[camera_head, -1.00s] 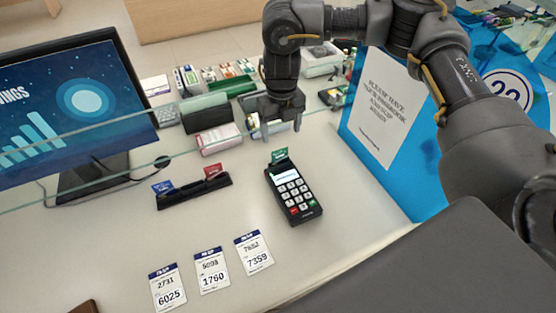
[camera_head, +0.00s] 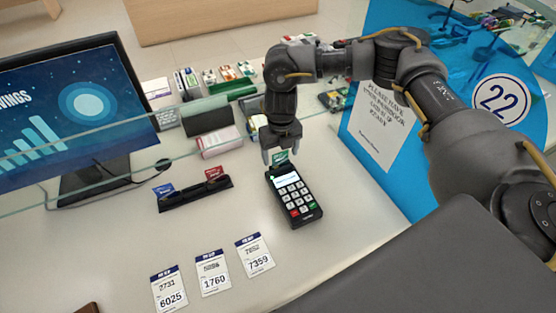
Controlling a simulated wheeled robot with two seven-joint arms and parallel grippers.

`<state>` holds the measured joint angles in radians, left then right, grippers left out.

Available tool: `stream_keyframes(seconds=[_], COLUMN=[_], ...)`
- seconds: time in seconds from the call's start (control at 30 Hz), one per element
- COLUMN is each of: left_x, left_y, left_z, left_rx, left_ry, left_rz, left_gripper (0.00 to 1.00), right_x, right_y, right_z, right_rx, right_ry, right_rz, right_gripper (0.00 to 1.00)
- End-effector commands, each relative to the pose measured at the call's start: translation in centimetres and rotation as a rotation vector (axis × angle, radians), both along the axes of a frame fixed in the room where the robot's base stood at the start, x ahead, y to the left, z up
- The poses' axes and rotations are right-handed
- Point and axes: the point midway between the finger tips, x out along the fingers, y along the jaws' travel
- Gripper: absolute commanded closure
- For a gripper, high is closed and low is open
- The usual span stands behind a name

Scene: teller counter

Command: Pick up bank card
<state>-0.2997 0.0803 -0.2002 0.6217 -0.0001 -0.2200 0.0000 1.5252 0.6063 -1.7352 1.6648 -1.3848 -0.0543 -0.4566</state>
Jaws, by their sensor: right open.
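A green bank card (camera_head: 280,157) stands upright in the far end of the black card terminal (camera_head: 294,196). My right gripper (camera_head: 281,153) is open and points down, with its fingers at the card's level, one on each side of it as seen here. I cannot tell whether the fingers touch the card. A blue card (camera_head: 163,190) and a red card (camera_head: 213,173) stand in a black holder (camera_head: 196,193) to the left of the terminal. My left gripper is not in view.
Three printed slips (camera_head: 213,272) lie on the counter in front. A monitor (camera_head: 72,108) stands at the left behind a glass edge. A blue panel with a notice (camera_head: 377,128) stands at the right. Boxes and stationery (camera_head: 207,118) fill the back.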

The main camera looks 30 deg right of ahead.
Motion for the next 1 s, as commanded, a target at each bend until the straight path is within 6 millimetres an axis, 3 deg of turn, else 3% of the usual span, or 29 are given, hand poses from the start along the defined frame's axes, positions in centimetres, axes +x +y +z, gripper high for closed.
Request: stream_keyframes(seconds=[0.03, 0.2, 0.47, 0.83, 1.0], left_x=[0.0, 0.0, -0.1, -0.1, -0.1], left_y=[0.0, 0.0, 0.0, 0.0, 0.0], left_z=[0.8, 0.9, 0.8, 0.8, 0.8], left_rx=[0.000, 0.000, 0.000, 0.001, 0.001], left_ry=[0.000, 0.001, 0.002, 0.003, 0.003], left_rz=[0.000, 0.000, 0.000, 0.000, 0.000], left_gripper=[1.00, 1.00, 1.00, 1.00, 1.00], right_x=[-0.1, 0.0, 0.0, 0.0, 0.0], right_y=[0.0, 0.1, 0.1, 0.1, 0.1], right_z=[-0.5, -2.5, -2.8, -2.8, -2.8], right_rx=[-0.002, -0.002, 0.000, -0.001, -0.001], right_ry=[0.003, 0.001, -0.001, 0.000, 0.000], right_rz=[-0.001, 0.000, 0.000, 0.000, 0.000], right_gripper=[0.25, 0.25, 0.25, 0.73, 0.73])
